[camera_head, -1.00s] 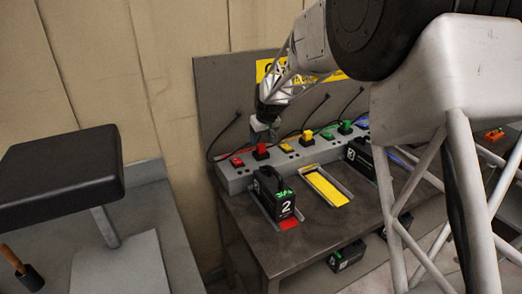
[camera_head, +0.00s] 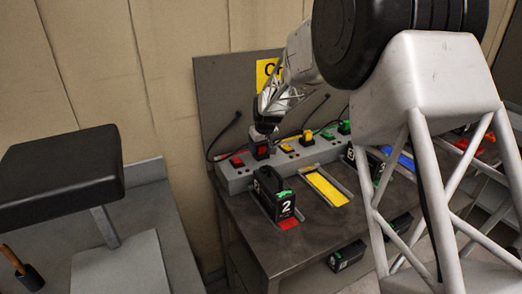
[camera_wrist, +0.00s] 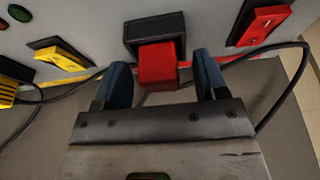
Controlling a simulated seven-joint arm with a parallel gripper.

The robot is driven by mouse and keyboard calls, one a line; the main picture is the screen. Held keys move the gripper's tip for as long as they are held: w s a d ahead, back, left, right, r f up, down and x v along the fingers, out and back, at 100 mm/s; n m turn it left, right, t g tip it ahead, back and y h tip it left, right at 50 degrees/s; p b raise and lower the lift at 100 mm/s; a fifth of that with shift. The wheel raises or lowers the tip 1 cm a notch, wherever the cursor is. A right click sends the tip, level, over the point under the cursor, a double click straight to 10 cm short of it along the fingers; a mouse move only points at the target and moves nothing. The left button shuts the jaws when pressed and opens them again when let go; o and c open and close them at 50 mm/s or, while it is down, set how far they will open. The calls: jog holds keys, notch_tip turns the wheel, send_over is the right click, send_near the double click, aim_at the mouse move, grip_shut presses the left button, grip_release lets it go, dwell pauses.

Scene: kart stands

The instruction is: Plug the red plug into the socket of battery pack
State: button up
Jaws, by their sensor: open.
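The red plug (camera_wrist: 158,66) sits at a black holder (camera_wrist: 170,26) on the grey charging strip in the wrist view. In the head view the red plug (camera_head: 261,152) is at the strip's left part. My gripper (camera_wrist: 163,78) is open, with one blue finger on each side of the plug and gaps between. In the head view my gripper (camera_head: 264,130) is just above the plug, partly blurred into the background. The black battery pack marked 2 (camera_head: 269,190) stands on the red-marked bay in front of the strip. Its socket is not clear.
Yellow (camera_head: 308,136) and green (camera_head: 344,127) plugs stand along the strip (camera_head: 236,181) to the right. A red switch (camera_wrist: 262,24) and black cables lie close beside my gripper. The yellow bay (camera_head: 328,187) is empty. Another battery pack stands farther right.

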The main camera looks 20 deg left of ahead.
dwell(0.4)
jog(key=c, duration=1)
jog(key=shift+r, duration=0.1)
jog(key=shift+r, duration=4.95)
jog(key=shift+s, duration=0.1)
jog(key=s+d, duration=0.1)
jog(key=s, duration=0.3)
jog(key=s+d+r, duration=0.1)
jog(key=s+d, duration=0.1)
jog(key=s, duration=0.2)
jog(key=s+d, duration=0.2)
jog(key=s, duration=0.2)
jog(key=shift+d+r, duration=0.15)
jog(key=shift+d, duration=0.1)
